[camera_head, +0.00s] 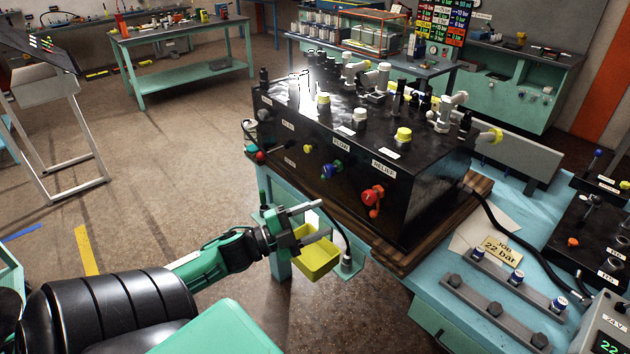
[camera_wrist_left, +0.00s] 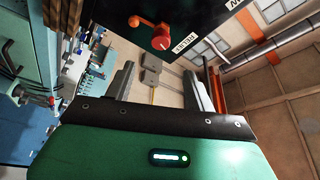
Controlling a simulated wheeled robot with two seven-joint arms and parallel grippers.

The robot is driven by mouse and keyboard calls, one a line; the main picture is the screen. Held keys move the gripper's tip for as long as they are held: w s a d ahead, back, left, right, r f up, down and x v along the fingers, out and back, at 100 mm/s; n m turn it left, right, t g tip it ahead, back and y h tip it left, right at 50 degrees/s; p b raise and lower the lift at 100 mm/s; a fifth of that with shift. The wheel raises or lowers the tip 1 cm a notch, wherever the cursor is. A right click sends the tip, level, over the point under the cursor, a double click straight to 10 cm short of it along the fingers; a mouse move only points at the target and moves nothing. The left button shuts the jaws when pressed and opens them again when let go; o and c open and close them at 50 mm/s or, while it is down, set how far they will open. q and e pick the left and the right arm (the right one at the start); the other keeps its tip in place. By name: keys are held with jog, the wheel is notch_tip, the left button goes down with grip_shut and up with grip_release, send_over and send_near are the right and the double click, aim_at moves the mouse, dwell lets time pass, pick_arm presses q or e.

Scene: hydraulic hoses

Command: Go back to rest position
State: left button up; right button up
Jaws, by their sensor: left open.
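My left gripper (camera_head: 318,220) reaches in from the left and is just in front of the black hydraulic block (camera_head: 330,180), near the yellow bin (camera_head: 318,262). Its jaws are apart with nothing between them. In the left wrist view its two grey fingers (camera_wrist_left: 158,82) stand apart and empty. The red knob (camera_head: 372,197) on the block's front is to the right of the gripper in the head view; it also shows in the left wrist view (camera_wrist_left: 161,43), above the fingers. My right gripper is not in view.
The block sits on a wooden board (camera_head: 405,262) on a light-blue bench (camera_head: 540,220). Open floor (camera_head: 180,180) is on the left. A green table (camera_head: 185,40) stands behind.

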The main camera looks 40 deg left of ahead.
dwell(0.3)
pick_arm(q)
jog(key=s+a+f+n+g+y, duration=0.1)
jog(key=a+f+n+y, duration=0.3)
jog(key=f, duration=0.8)
jog(key=a+f+n+g+y, duration=0.1)
jog(key=a+f+n+y, duration=0.3)
jog(key=f, duration=0.7)
jog(key=s+d+f+n+g+y, duration=0.15)
jog(key=s+f, duration=0.25)
jog(key=f, duration=0.5)
jog(key=s+f+n+g, duration=0.2)
jog(key=s+f+g, duration=0.1)
jog(key=f, duration=0.6)
jog(key=s+d+f+n+g, duration=0.1)
jog(key=s+d+f+g, duration=0.2)
jog(key=s+d+f, duration=0.35)
jog(key=s+d+f+n+g, duration=0.25)
jog(key=s+f, duration=0.55)
jog(key=f, duration=0.4)
jog(key=s+d+f+g+h, duration=0.1)
jog(key=s+d+f+g, duration=0.4)
jog(key=s+d+f, duration=0.3)
jog(key=s+d, duration=0.4)
jog(key=s, duration=0.4)
jog(key=shift+d+f, duration=0.15)
jog(key=shift+d, duration=0.15)
